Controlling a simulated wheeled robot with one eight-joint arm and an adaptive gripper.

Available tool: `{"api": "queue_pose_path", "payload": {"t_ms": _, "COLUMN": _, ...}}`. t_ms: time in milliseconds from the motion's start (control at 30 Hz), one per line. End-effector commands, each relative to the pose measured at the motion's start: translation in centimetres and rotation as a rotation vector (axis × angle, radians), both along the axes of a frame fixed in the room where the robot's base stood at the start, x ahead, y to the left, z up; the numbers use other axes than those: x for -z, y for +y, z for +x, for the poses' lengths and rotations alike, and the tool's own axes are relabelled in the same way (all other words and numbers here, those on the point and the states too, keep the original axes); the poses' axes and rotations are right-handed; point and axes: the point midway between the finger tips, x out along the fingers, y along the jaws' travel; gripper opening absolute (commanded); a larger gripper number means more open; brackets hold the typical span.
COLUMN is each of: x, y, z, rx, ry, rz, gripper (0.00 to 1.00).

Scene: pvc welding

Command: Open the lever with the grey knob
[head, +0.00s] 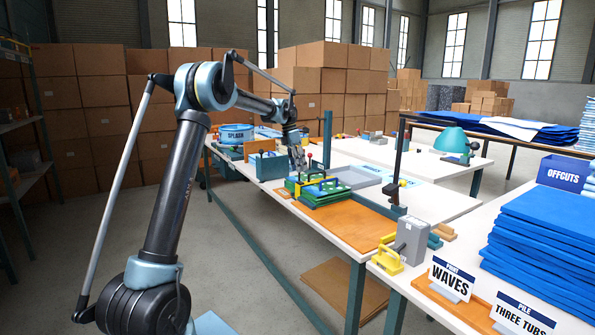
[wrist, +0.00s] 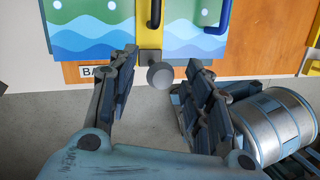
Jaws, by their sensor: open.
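The grey knob (wrist: 161,76) is round and shows in the wrist view beside a yellow strip (wrist: 149,58) at the edge of a blue and green wave-patterned panel (wrist: 95,28). My gripper (wrist: 162,58) is open, with one finger on each side of the knob in the picture. I cannot tell contact or depth. The lever's arm behind the knob is mostly hidden. In the head view, my gripper (head: 298,160) hangs over the near side of the table, by a green and yellow fixture (head: 318,190). I cannot pick out the grey knob there.
In the wrist view, a silver cylinder (wrist: 278,125) is close to the right finger. Black (wrist: 154,14) and blue (wrist: 222,18) handles stand on the panel. In the head view, an orange board (head: 345,222) lies on the white table, and a grey box (head: 411,238) stands near its corner.

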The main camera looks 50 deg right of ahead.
Motion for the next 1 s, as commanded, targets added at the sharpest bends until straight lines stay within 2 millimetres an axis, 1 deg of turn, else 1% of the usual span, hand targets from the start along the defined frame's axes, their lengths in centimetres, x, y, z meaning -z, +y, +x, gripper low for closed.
{"api": "queue_pose_path", "payload": {"t_ms": 300, "x": -5.9, "y": 0.5, "z": 1.6, "rx": -0.001, "ry": 0.0, "rz": 0.0, "gripper": 0.46}}
{"api": "queue_pose_path", "payload": {"t_ms": 500, "x": -8.5, "y": 0.7, "z": 2.4, "rx": -0.001, "ry": 0.001, "rz": 0.001, "gripper": 0.46}}
{"api": "queue_pose_path", "payload": {"t_ms": 700, "x": -9.6, "y": 0.8, "z": 2.7, "rx": 0.0, "ry": 0.001, "rz": 0.0, "gripper": 0.46}}
{"api": "queue_pose_path", "payload": {"t_ms": 1000, "x": -9.7, "y": 0.8, "z": 2.7, "rx": 0.0, "ry": 0.001, "rz": 0.0, "gripper": 0.46}}
